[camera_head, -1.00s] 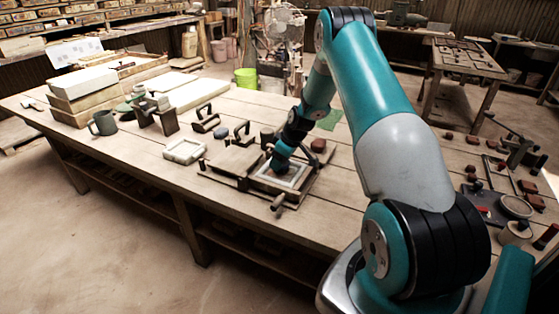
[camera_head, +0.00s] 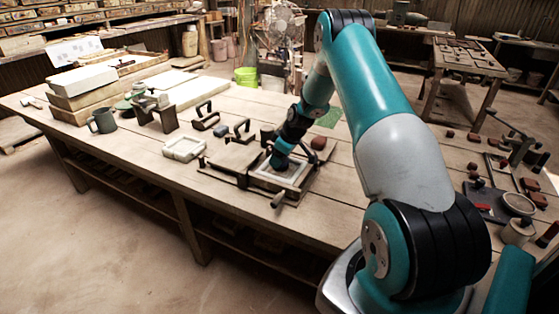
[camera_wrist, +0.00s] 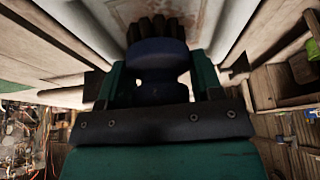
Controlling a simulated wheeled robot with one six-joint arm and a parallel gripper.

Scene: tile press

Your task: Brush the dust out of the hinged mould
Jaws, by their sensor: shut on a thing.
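The hinged mould lies open on the workbench in the head view, its plain lid half (camera_head: 229,158) to the left and its pale framed cavity (camera_head: 283,176) to the right. My gripper (camera_head: 280,160) is low over the cavity, at its far side. In the wrist view my gripper (camera_wrist: 160,85) is shut on a dark, round-bodied brush (camera_wrist: 158,50) with brown bristles. The bristles point at the pale, slightly stained cavity surface (camera_wrist: 155,9). I cannot tell whether they touch it. A handle (camera_head: 279,200) sticks out at the mould's near edge.
A pale square frame (camera_head: 184,149) and dark handled tools (camera_head: 206,119) stand left of the mould. Reddish blocks and a round plate (camera_head: 518,204) lie on the right. The bench's front strip is mostly clear.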

